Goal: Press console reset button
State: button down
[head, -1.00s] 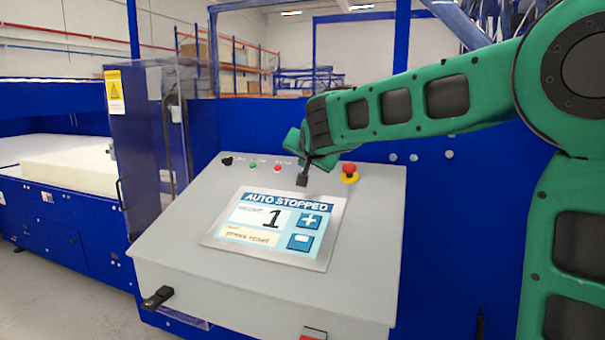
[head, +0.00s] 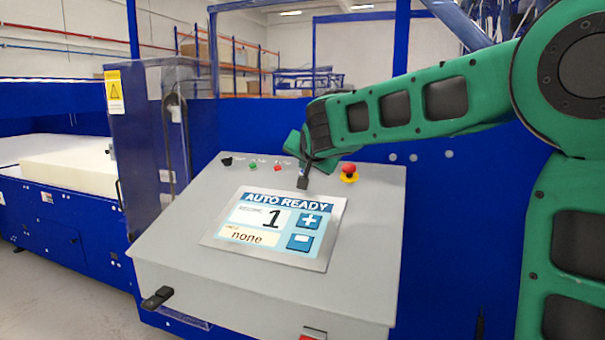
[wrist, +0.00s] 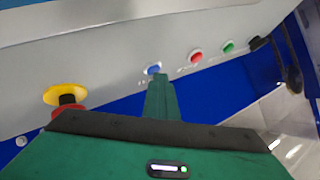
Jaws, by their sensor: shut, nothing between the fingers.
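The grey console (head: 180,250) has a sloped top with a screen (head: 268,265) that reads "AUTO READY", a large "1" and "none". In the wrist view a blue button (wrist: 153,69) sits in the button row, right at the tip of my gripper (wrist: 160,82). The head view shows my gripper (head: 303,182) shut and empty, pointing down at the console just above the screen. It hides the blue button there. I cannot tell whether the fingertips touch the button.
A red emergency stop on a yellow base (head: 349,172) is close to the right of my gripper. A red button (head: 278,168), a green button (head: 253,166) and a black knob (head: 227,161) are to its left. A white foam block (head: 68,160) lies on the blue machine at left.

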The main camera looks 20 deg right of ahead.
dwell(0.4)
jog(key=shift+s+a+r, duration=0.15)
jog(key=shift+r, duration=0.15)
notch_tip(320, 180, up, 6)
jog(key=s+a, duration=0.1)
jog(key=shift+s+a+f, duration=0.15)
jog(key=shift+s+f, duration=0.05)
jog(key=shift+s, duration=0.2)
dwell(0.3)
dwell(0.5)
